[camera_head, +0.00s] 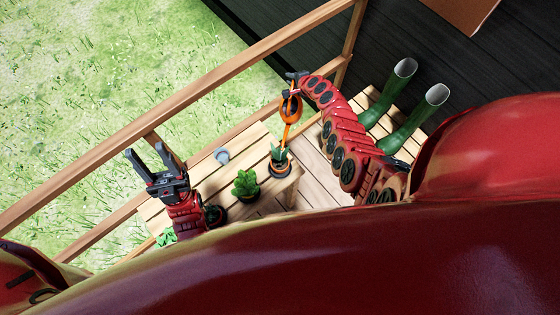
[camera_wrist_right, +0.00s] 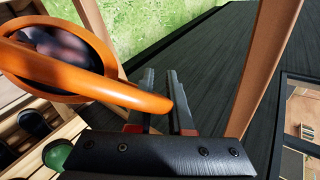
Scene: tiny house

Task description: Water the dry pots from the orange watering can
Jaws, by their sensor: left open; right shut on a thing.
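The orange watering can (camera_head: 290,108) is held up by my right gripper (camera_head: 297,77), which is shut on it. Its thin spout points down toward a potted spiky plant (camera_head: 279,158) on the wooden bench. I cannot see whether water flows. In the right wrist view, the can's orange handle (camera_wrist_right: 100,80) reaches the jaws (camera_wrist_right: 178,105), and its dark round opening shows at left. A bushy green plant (camera_head: 245,184) stands in a pot left of the spiky one. Another pot (camera_head: 215,215) is partly hidden by my left arm. My left gripper (camera_head: 147,153) is open and empty above the bench's left part. Soil wetness cannot be told.
The slatted bench (camera_head: 255,145) holds a small grey object (camera_head: 222,155). Green leaves (camera_head: 167,237) show at its near left end. A wooden railing (camera_head: 190,100) runs behind, with grass beyond. Green boots (camera_head: 412,120) stand on slats at right, beside a dark wall (camera_head: 400,40).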

